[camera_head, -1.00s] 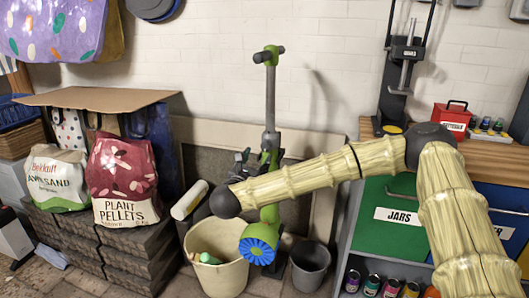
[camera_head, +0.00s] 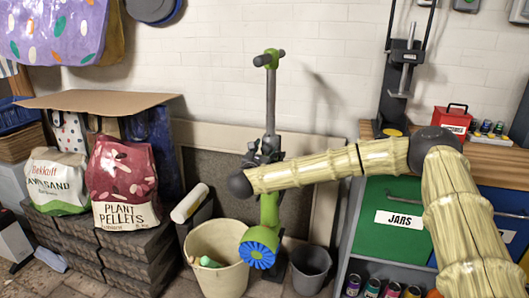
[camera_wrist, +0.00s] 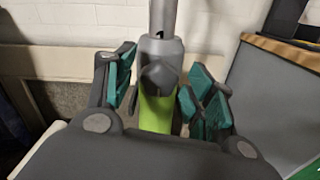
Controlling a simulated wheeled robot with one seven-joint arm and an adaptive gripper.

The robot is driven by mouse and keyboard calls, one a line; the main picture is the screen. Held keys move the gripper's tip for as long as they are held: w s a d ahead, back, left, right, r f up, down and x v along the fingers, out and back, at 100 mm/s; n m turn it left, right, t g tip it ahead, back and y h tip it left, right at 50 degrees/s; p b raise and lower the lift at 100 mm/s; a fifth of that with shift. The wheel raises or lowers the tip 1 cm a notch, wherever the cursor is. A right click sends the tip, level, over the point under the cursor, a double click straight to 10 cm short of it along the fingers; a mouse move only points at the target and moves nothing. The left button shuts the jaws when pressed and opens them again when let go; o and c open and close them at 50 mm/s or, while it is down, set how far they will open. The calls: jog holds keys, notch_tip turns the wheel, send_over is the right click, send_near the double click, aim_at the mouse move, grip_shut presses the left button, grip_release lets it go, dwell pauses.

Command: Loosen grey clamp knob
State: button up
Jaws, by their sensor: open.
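A scooter with a grey stem (camera_head: 271,100) and a green lower body (camera_head: 270,212) stands upright by the back wall. In the wrist view the grey clamp part (camera_wrist: 160,65) sits where the grey stem (camera_wrist: 163,15) meets the green section (camera_wrist: 156,113). I cannot make out a separate knob on it. My gripper (camera_wrist: 160,78) is open, with its green-padded fingers on either side of the clamp and gaps showing on both sides. In the head view my gripper is a small dark shape in front of the stem, partly hidden by my wrist.
A cream bin (camera_head: 217,243) and a grey bucket (camera_head: 311,262) stand at the scooter's foot. Bags and stacked blocks (camera_head: 138,250) fill the left. A workbench with a green drawer (camera_head: 398,222) is on the right. A board leans on the wall behind.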

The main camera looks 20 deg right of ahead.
jog(key=c, duration=1)
